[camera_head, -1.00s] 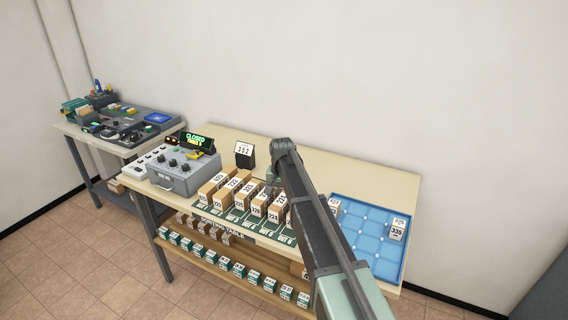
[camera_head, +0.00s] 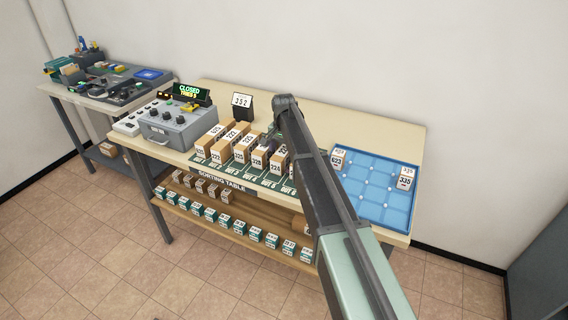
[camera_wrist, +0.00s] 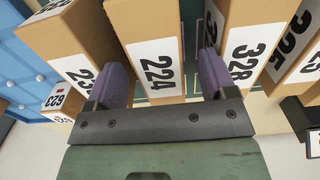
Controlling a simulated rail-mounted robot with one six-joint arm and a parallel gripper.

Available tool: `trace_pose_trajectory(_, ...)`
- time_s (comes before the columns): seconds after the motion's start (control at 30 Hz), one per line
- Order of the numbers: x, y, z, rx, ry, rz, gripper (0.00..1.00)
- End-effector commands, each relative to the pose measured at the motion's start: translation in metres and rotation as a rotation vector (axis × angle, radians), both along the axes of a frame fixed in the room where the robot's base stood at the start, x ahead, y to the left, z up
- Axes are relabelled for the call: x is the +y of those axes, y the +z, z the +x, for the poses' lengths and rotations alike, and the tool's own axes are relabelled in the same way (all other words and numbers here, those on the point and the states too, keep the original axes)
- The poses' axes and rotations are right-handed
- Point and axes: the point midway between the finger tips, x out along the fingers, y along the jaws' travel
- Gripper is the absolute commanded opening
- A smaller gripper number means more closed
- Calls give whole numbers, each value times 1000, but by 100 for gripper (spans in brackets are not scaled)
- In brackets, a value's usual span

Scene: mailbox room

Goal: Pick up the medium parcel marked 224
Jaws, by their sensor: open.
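The parcel marked 224 (camera_wrist: 158,66), a brown box with a white label, stands upright in the middle of the wrist view. In the head view it shows in the front row on the sorting table (camera_head: 275,165). My gripper (camera_wrist: 163,78) is open, with one purple finger on each side of parcel 224. The fingers sit in the gaps to its neighbours; I cannot tell whether they touch the box.
Parcel 328 (camera_wrist: 246,55) stands close on the right, and another parcel (camera_wrist: 72,50) close on the left. A blue tray (camera_head: 375,208) with two parcels lies at the table's right. A grey control box (camera_head: 172,125) and a 352 sign (camera_head: 242,102) stand behind and left.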

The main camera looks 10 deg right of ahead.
Motion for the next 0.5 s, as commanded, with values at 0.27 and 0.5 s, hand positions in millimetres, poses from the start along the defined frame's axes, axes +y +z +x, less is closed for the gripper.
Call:
trace_pose_trajectory(0.27, -2, -35, 0, 0, 0, 0, 78)
trace_pose_trajectory(0.5, -2, -34, 0, 0, 0, 0, 58)
